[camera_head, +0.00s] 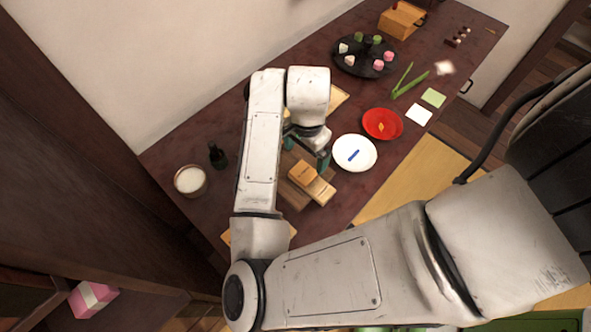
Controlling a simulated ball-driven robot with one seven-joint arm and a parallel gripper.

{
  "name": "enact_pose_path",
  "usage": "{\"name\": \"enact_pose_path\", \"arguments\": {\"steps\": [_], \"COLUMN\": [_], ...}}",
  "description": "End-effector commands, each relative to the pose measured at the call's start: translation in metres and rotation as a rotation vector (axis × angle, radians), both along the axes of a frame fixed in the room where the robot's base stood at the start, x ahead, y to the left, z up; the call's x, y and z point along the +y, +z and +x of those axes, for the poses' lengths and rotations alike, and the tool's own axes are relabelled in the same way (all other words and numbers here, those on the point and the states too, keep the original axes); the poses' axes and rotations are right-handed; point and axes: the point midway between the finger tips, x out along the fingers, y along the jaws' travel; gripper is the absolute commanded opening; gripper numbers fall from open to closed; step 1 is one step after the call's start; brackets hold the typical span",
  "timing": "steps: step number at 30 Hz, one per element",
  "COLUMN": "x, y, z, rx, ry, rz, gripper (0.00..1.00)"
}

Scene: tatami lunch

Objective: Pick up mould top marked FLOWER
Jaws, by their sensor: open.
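Two light wooden blocks, which look like mould tops, lie side by side below my gripper (305,154): one wooden block (302,171) at the back and another wooden block (320,190) in front. Any marks on them are too small to read, so I cannot tell which is marked FLOWER. They rest on or beside a darker wooden piece (291,195). My gripper is open, with its green-tipped fingers just behind the blocks and nothing seen between them. My arm hides part of the table to the left.
On the dark table (215,115) are a white plate (345,164) with a blue item, a red plate (373,131), a dark round tray (349,65) with sweets, green tongs (408,82), a dark bottle (217,156) and a bowl of white stuff (190,181).

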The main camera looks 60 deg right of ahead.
Motion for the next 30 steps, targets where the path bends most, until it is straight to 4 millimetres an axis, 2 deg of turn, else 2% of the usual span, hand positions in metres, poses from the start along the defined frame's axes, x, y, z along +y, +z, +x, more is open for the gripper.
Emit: {"name": "enact_pose_path", "arguments": {"steps": [3,11,21,30], "x": [0.000,0.000,0.002,0.002], "y": [-0.018,-0.038,-0.081,-0.085], "z": [0.000,0.001,0.002,0.003], "rx": [0.001,0.000,0.000,-0.001], "ry": [0.003,0.003,0.002,0.001], "rz": [-0.001,-0.001,-0.002,-0.002], "gripper": [0.98,0.98,0.98,0.97]}}
